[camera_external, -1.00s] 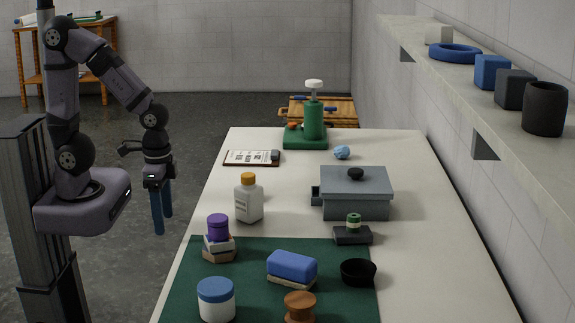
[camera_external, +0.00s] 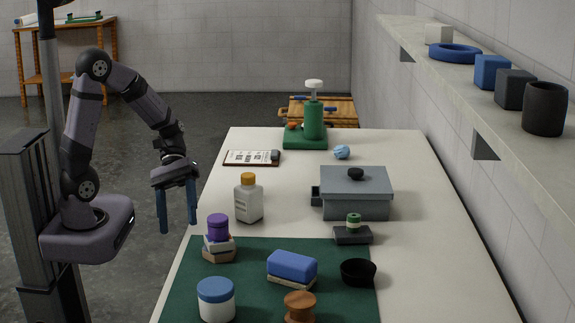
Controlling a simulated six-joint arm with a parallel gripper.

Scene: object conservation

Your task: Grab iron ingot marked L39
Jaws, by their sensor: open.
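My gripper (camera_external: 177,222) hangs pointing down just off the left edge of the table (camera_external: 440,230), with its two blue fingers apart and nothing between them. It is left of the white bottle with the orange cap (camera_external: 248,200) and above the near-left edge. No iron ingot with a readable L39 mark shows. A grey box (camera_external: 357,205) with a lid and black knob stands on the table; its inside is hidden. A dark block with a green-and-white piece on it (camera_external: 352,236) lies in front of that box; I cannot read any mark on it.
A green mat (camera_external: 340,304) carries a stacked purple-topped item (camera_external: 218,236), a blue sponge (camera_external: 292,266), a black bowl (camera_external: 358,272), a blue-lidded jar (camera_external: 216,301) and a brown spool (camera_external: 300,307). A shelf (camera_external: 480,95) runs along the right.

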